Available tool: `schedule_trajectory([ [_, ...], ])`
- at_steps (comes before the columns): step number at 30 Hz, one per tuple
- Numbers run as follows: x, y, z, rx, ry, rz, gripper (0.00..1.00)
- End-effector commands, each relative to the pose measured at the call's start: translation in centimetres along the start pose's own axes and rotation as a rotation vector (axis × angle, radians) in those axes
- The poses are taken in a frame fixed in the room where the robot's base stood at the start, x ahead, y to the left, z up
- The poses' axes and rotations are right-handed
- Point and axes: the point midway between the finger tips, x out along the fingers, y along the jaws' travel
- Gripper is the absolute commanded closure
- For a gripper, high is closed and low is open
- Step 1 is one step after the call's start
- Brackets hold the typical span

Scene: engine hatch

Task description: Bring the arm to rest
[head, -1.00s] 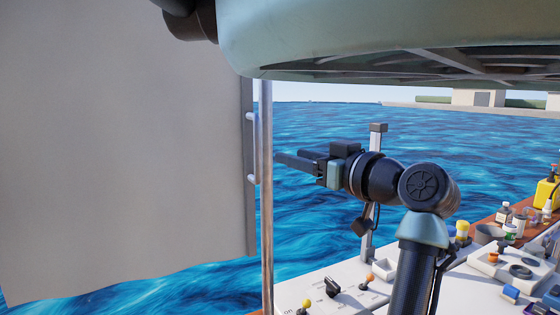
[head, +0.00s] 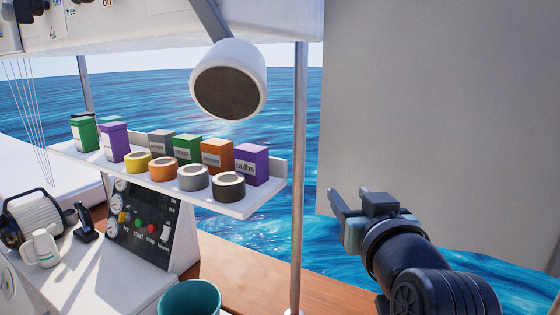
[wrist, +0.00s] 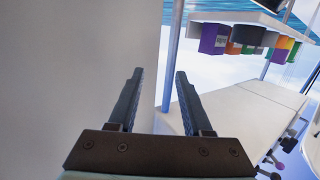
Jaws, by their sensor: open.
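My gripper (head: 348,207) is at the right of the head view, raised in the air in front of a large grey panel (head: 440,110). My arm runs down from it to the lower right corner. In the wrist view the two dark fingers of my gripper (wrist: 155,88) stand apart with nothing between them. The grey panel fills the left of the wrist view behind the fingers. I cannot tell how far the fingertips are from it.
A shelf (head: 262,205) with small boxes and tape rolls stands left, above a control panel (head: 140,232). A white lamp (head: 228,82) hangs overhead. A pole (head: 299,170) stands between shelf and gripper. A teal bucket (head: 190,298) is at the bottom.

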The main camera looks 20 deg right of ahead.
Motion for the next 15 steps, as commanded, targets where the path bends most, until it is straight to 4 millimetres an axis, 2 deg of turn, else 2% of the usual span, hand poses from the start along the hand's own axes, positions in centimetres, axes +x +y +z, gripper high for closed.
schedule_trajectory([
  [1,0.1,-4.3,0.8,-0.009,-0.001,-0.049,0.5],
  [3,-0.4,-8.9,1.4,-0.016,0.003,-0.098,0.5],
  [6,-1.6,-14.6,2.3,-0.025,0.012,-0.161,0.5],
  [12,-5.1,-23.5,3.5,-0.032,0.035,-0.278,0.5],
  [14,-6.4,-25.8,3.8,-0.033,0.044,-0.314,0.5],
  [15,-7.0,-26.1,2.7,-0.026,0.079,-0.317,0.5],
])
